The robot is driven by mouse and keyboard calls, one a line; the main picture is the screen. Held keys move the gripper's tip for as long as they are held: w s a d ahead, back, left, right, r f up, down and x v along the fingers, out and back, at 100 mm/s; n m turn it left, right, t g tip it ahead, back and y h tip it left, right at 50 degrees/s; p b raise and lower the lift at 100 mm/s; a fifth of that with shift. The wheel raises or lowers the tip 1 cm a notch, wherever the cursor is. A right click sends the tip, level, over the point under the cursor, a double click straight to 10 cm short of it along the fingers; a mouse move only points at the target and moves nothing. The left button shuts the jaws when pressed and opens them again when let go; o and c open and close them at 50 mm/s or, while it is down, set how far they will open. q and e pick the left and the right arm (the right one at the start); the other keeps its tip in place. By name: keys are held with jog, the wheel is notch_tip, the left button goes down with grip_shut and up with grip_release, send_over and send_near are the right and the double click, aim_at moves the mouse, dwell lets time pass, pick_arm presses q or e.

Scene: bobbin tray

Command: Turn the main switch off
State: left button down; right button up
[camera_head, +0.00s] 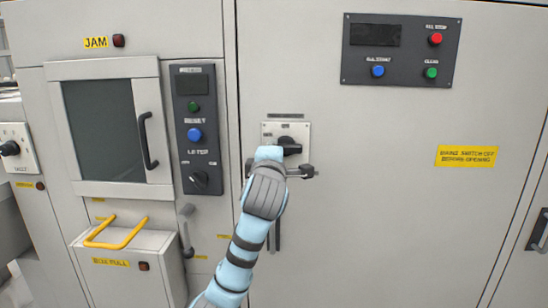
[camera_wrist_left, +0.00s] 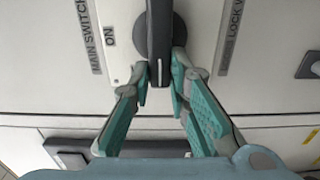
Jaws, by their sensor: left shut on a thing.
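The main switch is a dark rotary handle (camera_wrist_left: 158,35) on a pale plate fixed to the grey cabinet door. In the head view the dark switch handle (camera_head: 291,146) shows just beyond my left gripper (camera_head: 280,156), which covers part of the plate (camera_head: 302,129). In the left wrist view the handle's end lies between the two teal fingertips of my left gripper (camera_wrist_left: 160,82), one on each side, and the gripper is shut on it. An "ON" label (camera_wrist_left: 110,36) and a "MAIN SWITCH" label (camera_wrist_left: 90,37) sit beside the handle there. My right gripper is not in view.
A button panel (camera_head: 355,70) is above right of the switch. A narrow control panel (camera_head: 183,140) and a windowed door (camera_head: 100,120) stand to the left. A yellow handle (camera_head: 115,240) juts out low at the left.

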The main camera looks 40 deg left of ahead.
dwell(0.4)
pick_arm(q)
jog(key=c, duration=1.5)
grip_release()
jog(key=v, duration=1.2)
jog(key=shift+d, duration=0.1)
jog(key=shift+w, duration=0.1)
